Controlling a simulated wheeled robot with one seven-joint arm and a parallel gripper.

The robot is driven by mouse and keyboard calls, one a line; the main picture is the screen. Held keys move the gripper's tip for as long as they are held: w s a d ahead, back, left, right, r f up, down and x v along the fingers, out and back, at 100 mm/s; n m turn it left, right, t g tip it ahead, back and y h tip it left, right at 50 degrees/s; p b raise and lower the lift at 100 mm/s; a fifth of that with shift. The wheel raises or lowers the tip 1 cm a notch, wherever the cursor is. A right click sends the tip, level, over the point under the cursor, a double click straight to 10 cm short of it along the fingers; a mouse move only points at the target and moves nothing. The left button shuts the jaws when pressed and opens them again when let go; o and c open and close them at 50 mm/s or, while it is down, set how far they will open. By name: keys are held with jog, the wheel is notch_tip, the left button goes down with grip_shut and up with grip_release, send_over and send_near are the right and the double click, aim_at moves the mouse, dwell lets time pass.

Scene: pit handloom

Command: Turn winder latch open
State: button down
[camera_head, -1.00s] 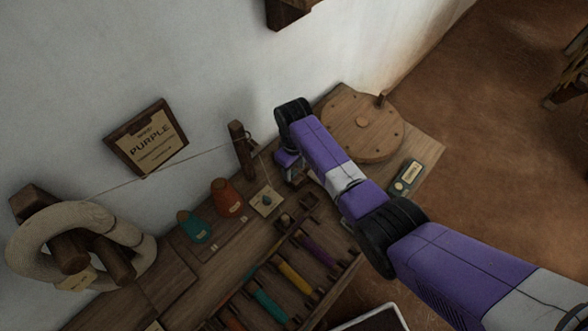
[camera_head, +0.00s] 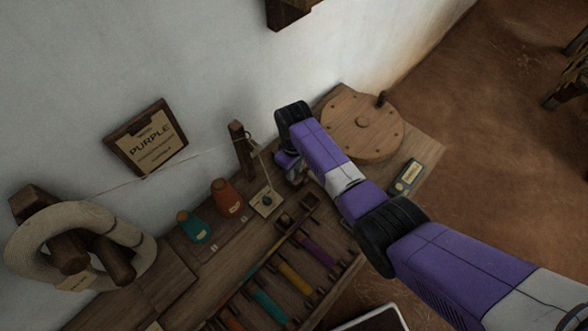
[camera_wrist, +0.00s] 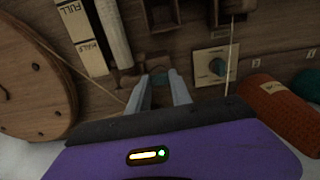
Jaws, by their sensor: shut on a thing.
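A brown wooden block (camera_wrist: 128,80) sits just left of the fingertips in the wrist view.
A cream plate with a teal knob (camera_head: 266,201) is close to my gripper. Orange (camera_head: 227,198) and teal (camera_head: 193,227) cones stand left of it. A wooden post (camera_head: 241,150) carries a thread. Colored bobbins lie in a rack (camera_head: 290,278). A PURPLE sign (camera_head: 146,138) leans at the wall.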

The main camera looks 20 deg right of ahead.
jog(key=n, duration=0.8)
jog(key=shift+n, duration=0.3)
jog(key=n, duration=0.4)
jog(key=shift+n, duration=0.3)
jog(key=n, duration=0.4)
jog(key=shift+n, duration=0.3)
jog(key=c, duration=1.2)
grip_release()
jog(key=shift+o, duration=0.2)
